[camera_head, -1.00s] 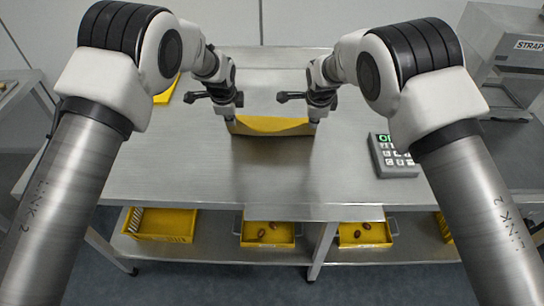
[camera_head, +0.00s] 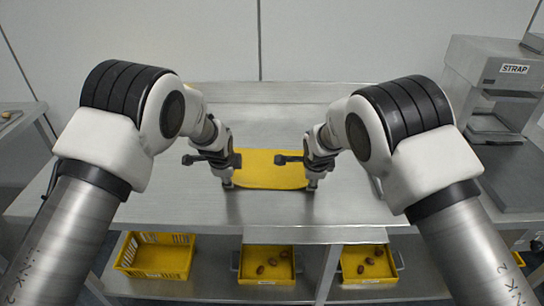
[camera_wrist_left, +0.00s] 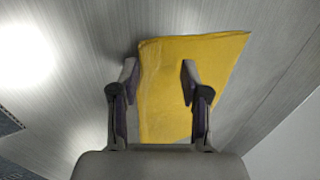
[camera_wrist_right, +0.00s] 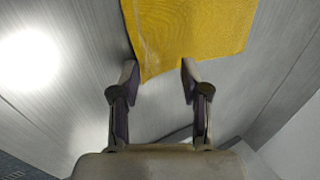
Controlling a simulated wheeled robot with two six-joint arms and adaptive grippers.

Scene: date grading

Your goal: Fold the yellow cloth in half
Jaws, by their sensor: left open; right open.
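The yellow cloth (camera_head: 268,165) lies on the steel table between my two grippers. Its layers cannot be told apart clearly. My left gripper (camera_head: 228,183) is open at the cloth's left front corner; in the left wrist view the cloth (camera_wrist_left: 180,85) spreads between and beyond the open fingers (camera_wrist_left: 158,78). My right gripper (camera_head: 312,183) is open at the right front corner; in the right wrist view a corner of the cloth (camera_wrist_right: 190,30) lies just ahead of and partly between the fingers (camera_wrist_right: 158,75). Neither gripper is shut on it.
The steel table (camera_head: 270,210) is clear in front of the cloth. On the shelf below stand a yellow crate (camera_head: 130,255) and two yellow trays with dates, one in the middle (camera_head: 242,270) and one at right (camera_head: 345,270). A machine marked STRAP (camera_head: 490,75) stands at right.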

